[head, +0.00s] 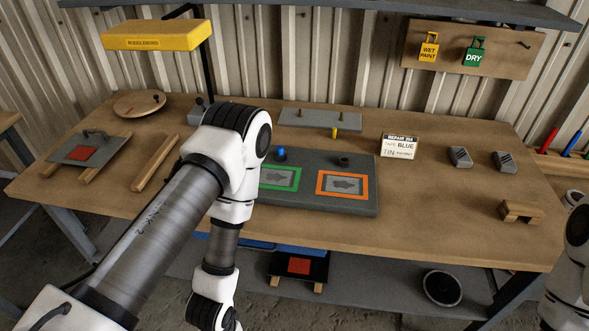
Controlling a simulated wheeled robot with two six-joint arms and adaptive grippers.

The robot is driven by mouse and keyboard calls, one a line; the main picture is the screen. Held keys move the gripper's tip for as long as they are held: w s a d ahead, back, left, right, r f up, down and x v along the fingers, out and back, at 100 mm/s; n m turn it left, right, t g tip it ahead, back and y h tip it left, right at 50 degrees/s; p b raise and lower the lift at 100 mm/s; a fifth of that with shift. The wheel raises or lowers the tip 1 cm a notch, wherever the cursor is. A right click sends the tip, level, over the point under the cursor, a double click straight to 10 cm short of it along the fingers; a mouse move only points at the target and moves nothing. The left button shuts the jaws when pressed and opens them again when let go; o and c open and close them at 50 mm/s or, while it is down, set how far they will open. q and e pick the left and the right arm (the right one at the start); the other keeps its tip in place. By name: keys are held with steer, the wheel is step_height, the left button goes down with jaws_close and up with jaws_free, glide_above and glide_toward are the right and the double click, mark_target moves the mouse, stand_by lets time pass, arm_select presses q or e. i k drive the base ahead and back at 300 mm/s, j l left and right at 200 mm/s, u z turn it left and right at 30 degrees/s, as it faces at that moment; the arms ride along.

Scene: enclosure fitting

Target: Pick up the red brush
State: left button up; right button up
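A slim red handle (549,139) stands tilted in a wooden rack (560,163) at the far right, beside a blue handle (572,143) and a green one at the picture's edge. It looks like the red brush, but its bristles cannot be made out. My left arm reaches across the left of the bench and bends down in front of it. Its wrist runs to the bottom edge and its gripper is out of view. Part of my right arm shows at the right edge, below the rack. Its gripper is out of view.
The wooden bench (440,235) holds a grey fixture (310,205) with green and orange frames, a repair card (399,146), two grey blocks (460,157) and a small wooden stand (521,212). A yellow lamp (157,35) overhangs the left. The front right is mostly clear.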

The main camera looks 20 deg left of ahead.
mark_target(551, 135)
steer(key=k+j+u, duration=0.1)
steer(key=k, duration=1.05)
steer(key=l+u, duration=0.2)
steer(key=u, duration=0.3)
steer(key=i+l+u, duration=0.1)
steer(key=u, duration=0.4)
steer(key=l+u, duration=0.3)
steer(key=u, duration=0.2)
steer(key=k+l+u, duration=0.1)
steer(key=u, duration=0.4)
steer(key=k+l, duration=0.15)
steer(key=l, duration=0.5)
steer(key=k+l, duration=0.15)
steer(key=l, duration=0.45)
steer(key=k+l, duration=0.15)
steer(key=l, duration=0.5)
steer(key=k+l, duration=0.15)
steer(key=l, duration=0.5)
steer(key=k+l, duration=0.15)
steer(key=l, duration=0.5)
steer(key=k+l, duration=0.2)
steer(key=l, duration=0.4)
steer(key=k+l, duration=0.15)
steer(key=l, duration=0.5)
steer(key=k+l, duration=0.15)
steer(key=l, duration=0.5)
